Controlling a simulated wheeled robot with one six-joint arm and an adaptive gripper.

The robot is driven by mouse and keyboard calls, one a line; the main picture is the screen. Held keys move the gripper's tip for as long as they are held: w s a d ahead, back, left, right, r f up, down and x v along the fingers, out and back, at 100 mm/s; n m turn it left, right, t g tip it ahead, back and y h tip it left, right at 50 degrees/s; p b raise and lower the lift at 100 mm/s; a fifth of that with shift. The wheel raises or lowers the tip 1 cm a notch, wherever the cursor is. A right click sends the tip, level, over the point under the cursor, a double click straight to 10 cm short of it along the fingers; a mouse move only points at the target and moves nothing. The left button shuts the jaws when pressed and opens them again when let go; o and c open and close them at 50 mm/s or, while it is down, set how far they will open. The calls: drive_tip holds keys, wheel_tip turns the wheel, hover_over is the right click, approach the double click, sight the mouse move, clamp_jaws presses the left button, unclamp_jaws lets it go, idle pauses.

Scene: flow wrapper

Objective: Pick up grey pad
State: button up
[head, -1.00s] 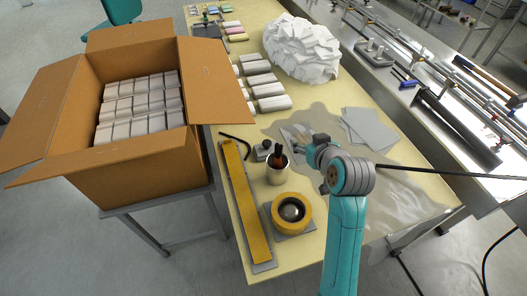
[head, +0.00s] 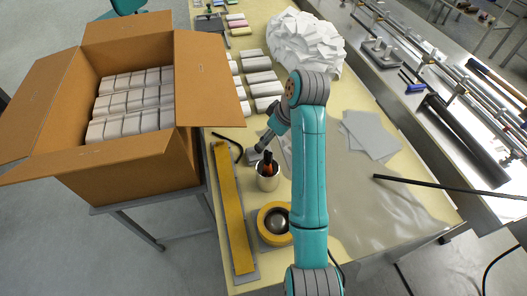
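My gripper (head: 258,148) reaches down and left over the table, just behind the cup. Its fingers are small and partly hidden, so I cannot tell whether they are open or shut. A small grey block-like thing (head: 252,157) lies at the fingertips; it may be the grey pad, and I cannot tell whether they touch it. Flat grey sheets (head: 372,134) lie in a loose overlapping stack to the right of my arm, apart from the gripper.
A yellow tape roll (head: 263,237) and a long yellow bar (head: 231,210) lie nearer. An open carton (head: 130,178) of white packs stands left. A crumpled white heap (head: 310,40) lies behind.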

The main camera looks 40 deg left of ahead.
sight(259, 152)
drive_tip(key=x, duration=0.4)
drive_tip(key=shift+s+a+x, duration=0.1)
drive_tip(key=shift+a+x, duration=0.1)
drive_tip(key=shift+x, duration=1.1)
drive_tip(key=shift+s+a+x, duration=0.1)
drive_tip(key=shift+a+x, duration=0.1)
drive_tip(key=shift+x, duration=1.15)
drive_tip(key=shift+r, duration=0.15)
clamp_jaws()
